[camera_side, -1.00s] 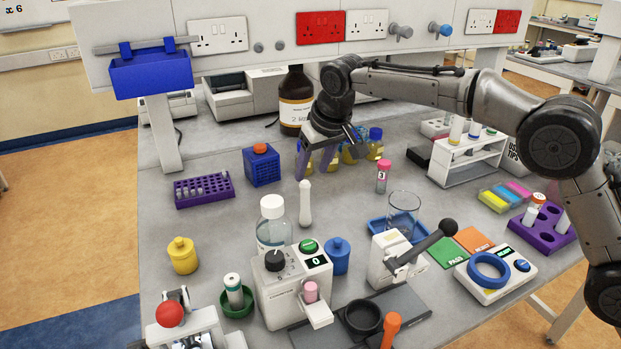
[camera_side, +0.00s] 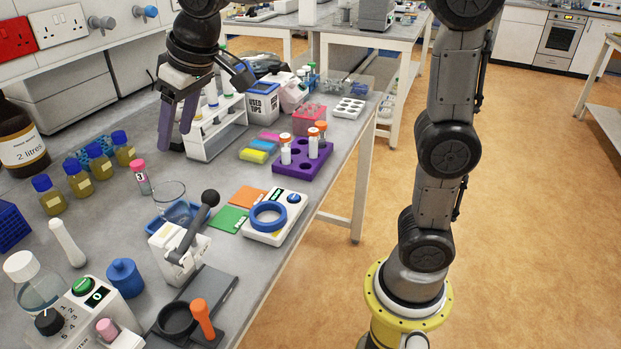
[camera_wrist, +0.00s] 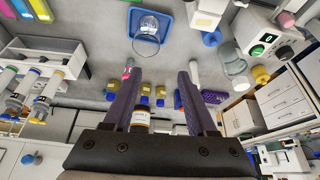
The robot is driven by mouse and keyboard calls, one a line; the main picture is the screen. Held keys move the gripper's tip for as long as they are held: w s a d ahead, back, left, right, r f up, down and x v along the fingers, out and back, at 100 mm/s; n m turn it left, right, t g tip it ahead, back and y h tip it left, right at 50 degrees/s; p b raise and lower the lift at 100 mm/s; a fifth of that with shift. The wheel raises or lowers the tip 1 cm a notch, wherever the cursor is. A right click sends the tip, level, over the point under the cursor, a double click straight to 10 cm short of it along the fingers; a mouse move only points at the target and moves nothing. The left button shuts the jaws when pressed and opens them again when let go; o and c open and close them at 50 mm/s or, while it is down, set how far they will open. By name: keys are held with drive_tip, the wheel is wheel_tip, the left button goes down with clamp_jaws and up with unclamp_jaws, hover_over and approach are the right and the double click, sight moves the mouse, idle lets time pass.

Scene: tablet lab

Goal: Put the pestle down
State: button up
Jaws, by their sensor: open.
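A white pestle-shaped rod (camera_side: 67,242) is on the grey bench at the left of the side view, apart from its neighbours. It looks upright, but I cannot be sure. In the wrist view it shows as a pale rod (camera_wrist: 194,70) beyond the fingertip on the right. My gripper (camera_side: 178,122) hangs above the bench, to the right of the blue-capped bottles and beside the white rack. Its purple fingers are apart with nothing between them, as the wrist view also shows (camera_wrist: 156,78).
Blue-capped bottles (camera_side: 78,180), a pink-capped tube (camera_side: 140,177) and a glass beaker (camera_side: 170,200) stand near the gripper. A white rack (camera_side: 215,135) is close on its right. A clear bottle (camera_side: 36,285) and a blue jar (camera_side: 126,278) stand near the rod.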

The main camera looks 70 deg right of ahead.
drive_tip(key=s+d+f, duration=0.2)
drive_tip(key=s+f, duration=0.1)
drive_tip(key=s, duration=0.5)
drive_tip(key=s+d+f, duration=0.3)
drive_tip(key=s, duration=0.5)
drive_tip(key=s+d+f, duration=0.2)
drive_tip(key=s+f, duration=0.1)
drive_tip(key=s, duration=0.5)
drive_tip(key=shift+s+d+m+t, duration=0.2)
drive_tip(key=shift+d+m+t, duration=0.1)
drive_tip(key=shift+m, duration=0.1)
